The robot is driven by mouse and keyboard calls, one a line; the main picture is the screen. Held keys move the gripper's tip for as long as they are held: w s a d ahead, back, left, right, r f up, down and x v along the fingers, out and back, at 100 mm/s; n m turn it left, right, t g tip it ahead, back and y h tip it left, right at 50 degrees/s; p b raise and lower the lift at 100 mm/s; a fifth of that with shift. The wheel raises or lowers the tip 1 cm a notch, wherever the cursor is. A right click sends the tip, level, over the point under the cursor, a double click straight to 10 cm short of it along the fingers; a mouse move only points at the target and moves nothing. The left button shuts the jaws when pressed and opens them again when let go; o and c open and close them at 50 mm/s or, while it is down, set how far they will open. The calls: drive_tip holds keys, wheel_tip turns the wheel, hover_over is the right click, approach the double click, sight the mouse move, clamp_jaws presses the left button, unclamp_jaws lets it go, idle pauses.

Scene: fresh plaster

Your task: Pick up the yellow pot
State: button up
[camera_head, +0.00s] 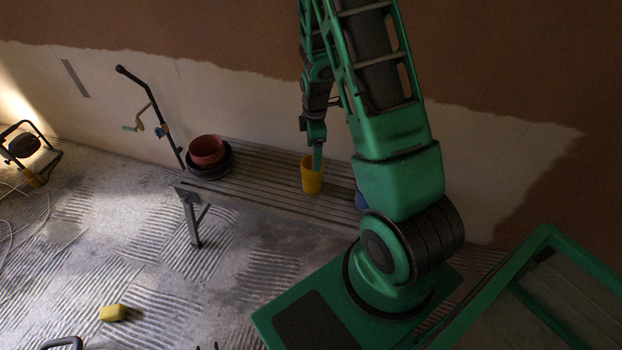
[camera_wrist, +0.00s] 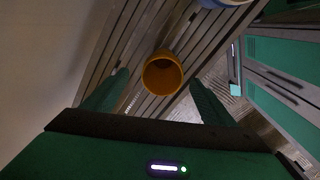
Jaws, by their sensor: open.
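The yellow pot (camera_head: 311,178) stands upright on the slatted bench (camera_head: 250,189) in the head view. In the wrist view the yellow pot (camera_wrist: 162,73) shows its open, empty mouth, just ahead of and between my two fingers. My gripper (camera_head: 317,157) points down at the pot in the head view, with a finger overlapping its rim there. In the wrist view my gripper (camera_wrist: 160,88) is open, with one green finger on each side and a gap to the pot. Whether a finger touches the pot cannot be told.
A reddish bowl (camera_head: 206,150) sits in a black tub (camera_head: 212,168) at the bench's left end. A blue pot (camera_head: 360,199) stands right of the yellow pot, mostly behind my arm. A plastered wall (camera_head: 240,100) runs behind the bench. A yellow sponge-like block (camera_head: 112,313) lies on the floor.

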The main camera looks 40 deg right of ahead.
sight(312, 177)
wheel_tip(312, 177, down, 6)
drive_tip(key=shift+a+r, duration=0.15)
idle(0.3)
drive_tip(key=c, duration=1.4)
drive_tip(key=shift+c, duration=0.3)
drive_tip(key=shift+r, duration=0.15)
